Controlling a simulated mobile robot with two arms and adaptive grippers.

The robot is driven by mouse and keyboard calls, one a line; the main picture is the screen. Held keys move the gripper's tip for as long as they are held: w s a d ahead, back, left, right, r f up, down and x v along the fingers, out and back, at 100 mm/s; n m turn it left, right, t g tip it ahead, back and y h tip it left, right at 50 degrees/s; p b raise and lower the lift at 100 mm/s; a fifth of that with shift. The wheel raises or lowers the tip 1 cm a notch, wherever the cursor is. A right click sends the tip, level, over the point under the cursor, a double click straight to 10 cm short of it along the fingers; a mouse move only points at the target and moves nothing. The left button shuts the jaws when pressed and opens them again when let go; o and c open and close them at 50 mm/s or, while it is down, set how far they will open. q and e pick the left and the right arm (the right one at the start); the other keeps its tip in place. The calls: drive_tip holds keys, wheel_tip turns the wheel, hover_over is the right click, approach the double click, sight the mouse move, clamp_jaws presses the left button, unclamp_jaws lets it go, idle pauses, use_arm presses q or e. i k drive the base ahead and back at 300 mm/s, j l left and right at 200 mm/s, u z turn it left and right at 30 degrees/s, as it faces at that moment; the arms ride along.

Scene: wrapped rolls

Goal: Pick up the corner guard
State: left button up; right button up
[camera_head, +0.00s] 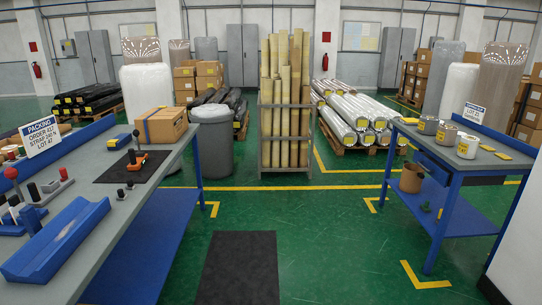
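No piece is clearly identifiable as the corner guard. A long blue angled channel (57,241) lies on the near end of the left bench (88,203). A small blue piece with a yellow mark (119,141) lies farther back on that bench. Small yellow pieces (502,156) lie on the right bench (450,135), beside silver and white rolls (467,147). I cannot tell whether any of these is the corner guard. Neither of my grippers is in view.
The left bench also holds a cardboard box (161,126), a black mat (134,167) and several small handled tools. A grey bin (213,140) and a rack of tall tubes (285,100) stand behind. The green floor between the benches is clear, with a dark mat (239,268).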

sight(111, 143)
drive_tip(key=i, duration=1.9)
drive_tip(key=i+l+u, duration=0.15)
drive_tip(key=i+u, duration=0.25)
drive_tip(key=i, duration=0.25)
drive_tip(key=i+l+u, duration=0.4)
drive_tip(key=i, duration=0.25)
drive_tip(key=i+l+u, duration=0.85)
drive_tip(key=i+l, duration=0.2)
drive_tip(key=l, duration=0.25)
drive_tip(key=j+u, duration=0.8)
drive_tip(key=u, duration=0.2)
drive_tip(key=j+u, duration=0.5)
drive_tip(key=i+l, duration=0.05)
drive_tip(key=l, duration=0.05)
